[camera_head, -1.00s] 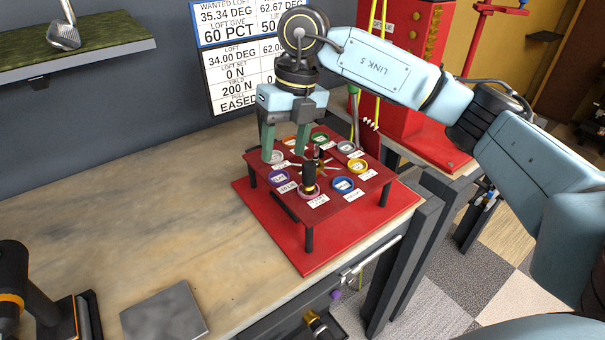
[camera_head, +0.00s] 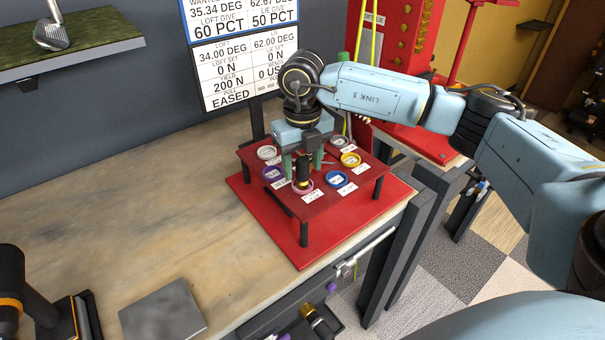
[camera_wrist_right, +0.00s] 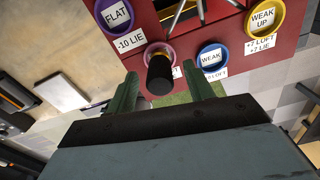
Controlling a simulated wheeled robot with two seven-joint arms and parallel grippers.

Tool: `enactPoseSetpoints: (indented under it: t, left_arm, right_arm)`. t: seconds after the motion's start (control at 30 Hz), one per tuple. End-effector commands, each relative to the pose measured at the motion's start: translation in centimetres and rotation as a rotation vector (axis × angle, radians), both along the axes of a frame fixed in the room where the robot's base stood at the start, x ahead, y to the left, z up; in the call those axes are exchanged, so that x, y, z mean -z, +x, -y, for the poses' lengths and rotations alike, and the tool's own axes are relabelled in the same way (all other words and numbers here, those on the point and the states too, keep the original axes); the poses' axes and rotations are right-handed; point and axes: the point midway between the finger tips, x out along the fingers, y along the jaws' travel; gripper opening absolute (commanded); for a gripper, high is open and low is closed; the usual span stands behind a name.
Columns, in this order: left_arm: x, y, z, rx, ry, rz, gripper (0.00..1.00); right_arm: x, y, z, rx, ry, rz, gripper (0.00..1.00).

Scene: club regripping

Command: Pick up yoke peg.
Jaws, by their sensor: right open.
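I take the yoke peg (camera_head: 304,172) to be the black upright cylinder with a gold band, standing in the pink ring at the near edge of the red raised rack (camera_head: 352,187). It also shows in the right wrist view (camera_wrist_right: 160,77), where it appears between my two green fingers. My right gripper (camera_head: 302,163) is open and points down over the rack, close to the peg. In the right wrist view the gripper (camera_wrist_right: 162,92) has clear gaps on both sides of the peg. I cannot tell how deep the peg sits between the fingers. My left gripper is not in view.
Labelled coloured rings, such as the blue one (camera_head: 337,180) and the purple one (camera_head: 272,173), surround the peg's place. A grey plate (camera_head: 162,311) lies on the workbench (camera_head: 150,220), whose middle is clear. A red machine (camera_head: 400,35) stands behind at right.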

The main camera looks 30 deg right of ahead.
Motion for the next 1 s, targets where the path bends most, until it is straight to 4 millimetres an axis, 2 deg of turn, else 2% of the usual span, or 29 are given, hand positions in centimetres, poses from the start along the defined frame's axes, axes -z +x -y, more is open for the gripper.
enactPoseSetpoints:
  t: [0.1, 0.2, 0.47, 0.83, 0.87, 1.0]
  left_arm:
    - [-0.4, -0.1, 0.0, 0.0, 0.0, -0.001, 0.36]
    - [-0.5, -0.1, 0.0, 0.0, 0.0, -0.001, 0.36]
    - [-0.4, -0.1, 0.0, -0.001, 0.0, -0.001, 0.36]
    - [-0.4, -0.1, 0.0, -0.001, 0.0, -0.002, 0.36]
    - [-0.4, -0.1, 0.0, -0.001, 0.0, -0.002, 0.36]
    - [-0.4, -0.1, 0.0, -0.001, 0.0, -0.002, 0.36]
  right_arm:
    - [1.6, 0.0, 0.0, 0.0, 0.001, -0.002, 0.52]
    - [2.5, 0.0, 0.0, 0.0, 0.001, -0.001, 0.52]
    - [2.7, 0.1, 0.0, -0.001, 0.002, 0.0, 0.51]
    - [2.6, 0.1, 0.0, -0.001, 0.002, 0.0, 0.03]
    - [2.6, 0.1, 0.0, -0.001, 0.002, 0.0, 0.0]
    - [2.6, 0.1, 0.0, -0.001, 0.002, 0.001, 0.0]
